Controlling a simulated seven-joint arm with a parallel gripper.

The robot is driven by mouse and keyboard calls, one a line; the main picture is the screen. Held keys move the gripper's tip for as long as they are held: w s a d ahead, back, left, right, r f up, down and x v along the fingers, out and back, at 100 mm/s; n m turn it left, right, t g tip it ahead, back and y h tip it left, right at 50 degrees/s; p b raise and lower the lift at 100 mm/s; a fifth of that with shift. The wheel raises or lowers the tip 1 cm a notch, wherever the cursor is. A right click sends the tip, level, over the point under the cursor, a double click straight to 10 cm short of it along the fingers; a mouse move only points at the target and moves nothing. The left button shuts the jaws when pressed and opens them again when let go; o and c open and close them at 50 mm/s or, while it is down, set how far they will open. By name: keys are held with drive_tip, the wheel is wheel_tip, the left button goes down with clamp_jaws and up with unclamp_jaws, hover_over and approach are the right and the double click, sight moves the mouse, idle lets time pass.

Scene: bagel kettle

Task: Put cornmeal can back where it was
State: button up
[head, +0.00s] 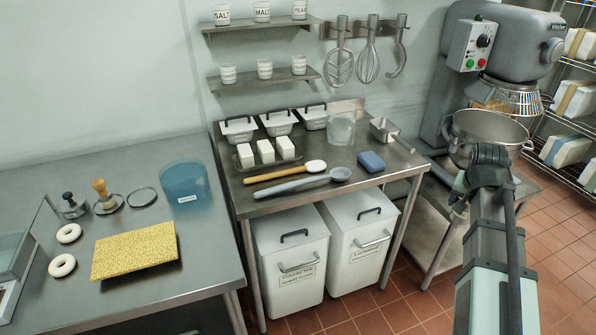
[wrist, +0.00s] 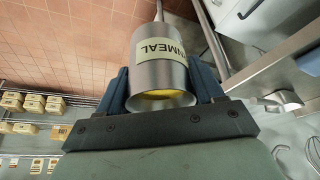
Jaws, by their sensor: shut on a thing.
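The cornmeal can (wrist: 160,75) is a metal cylinder with a cream label, of which "NMEAL" is readable in the wrist view. Yellow meal shows in its near open end. My gripper (wrist: 158,82) is shut on it, with one dark blue finger on each side. In the head view my gripper (head: 462,190) is at the right, in front of the mixer, with the can (head: 459,212) partly hidden beside it. A yellow cornmeal-covered board (head: 135,251) lies on the left table (head: 205,265).
Two bagels (head: 62,267), a blue tub (head: 184,182) and stamps are on the left table. A mixer (head: 490,125) stands behind my arm. Wall shelves (head: 262,76) hold labelled cups.

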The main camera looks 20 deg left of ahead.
drive_tip(key=a+r+n+y, duration=0.1)
drive_tip(key=a+r+n, duration=0.3)
drive_tip(key=a, duration=1.9)
drive_tip(key=a+r+n+g+y, duration=0.1)
drive_tip(key=a+n, duration=0.5)
drive_tip(key=a, duration=1.8)
wheel_tip(320, 180, up, 3)
drive_tip(key=shift+f+y, duration=0.15)
drive_tip(key=shift+y, duration=0.65)
drive_tip(key=s+a+n, duration=0.2)
drive_tip(key=s+a, duration=0.1)
drive_tip(key=a, duration=0.4)
drive_tip(key=s+a+n+g, duration=0.1)
drive_tip(key=s+a, duration=0.3)
drive_tip(key=a, duration=0.4)
drive_tip(key=s+a+n+y, duration=0.1)
drive_tip(key=s+a, duration=0.3)
drive_tip(key=a, duration=0.4)
drive_tip(key=shift+s+a+r+n+g, duration=0.15)
drive_tip(key=shift+r+n+g, duration=0.15)
drive_tip(key=shift+n, duration=0.5)
drive_tip(key=s+a+n+g, duration=0.2)
drive_tip(key=s+a+n, duration=0.3)
drive_tip(key=s+a, duration=1.35)
drive_tip(key=shift+y, duration=0.4)
drive_tip(key=shift+w+a+f, duration=0.1)
drive_tip(key=shift+a+f, duration=0.05)
drive_tip(key=shift+f, duration=2.3)
drive_tip(key=shift+w+a+f, duration=0.1)
drive_tip(key=shift+f, duration=2.35)
